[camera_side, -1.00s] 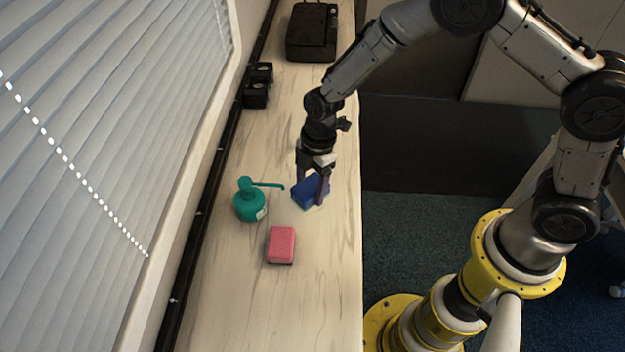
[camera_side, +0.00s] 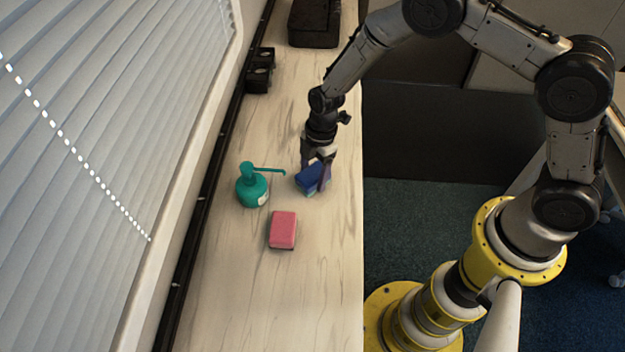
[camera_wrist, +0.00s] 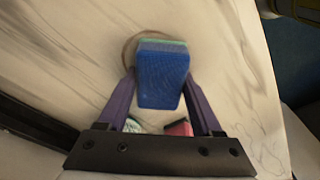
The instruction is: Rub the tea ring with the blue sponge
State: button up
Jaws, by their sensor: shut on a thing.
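My gripper (camera_side: 315,175) is shut on the blue sponge (camera_side: 311,178), with a finger on each side of it. In the wrist view the blue sponge (camera_wrist: 162,80) sits between the purple fingers (camera_wrist: 160,95), its pale green layer at the far end. The tea ring (camera_wrist: 127,50) shows as a brownish arc on the pale worktop, at the far end of the sponge. The sponge covers part of the ring. I cannot tell whether the sponge presses on the surface. The ring cannot be made out in the side view.
A teal pump bottle (camera_side: 252,188) stands left of the blue sponge, its spout pointing towards it. A pink sponge (camera_side: 283,229) lies nearer the camera. A black box (camera_side: 314,24) and small black items (camera_side: 259,72) are further back. The near worktop (camera_side: 270,300) is clear.

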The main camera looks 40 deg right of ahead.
aim_at(310, 197)
jog(key=shift+w+d, duration=1.5)
jog(key=shift+d, duration=0.05)
jog(key=shift+s+a, duration=3)
jog(key=shift+w+d, duration=3)
jog(key=shift+w, duration=0.1)
jog(key=shift+s+a, duration=3)
jog(key=shift+w+r, duration=0.1)
jog(key=shift+r, duration=4)
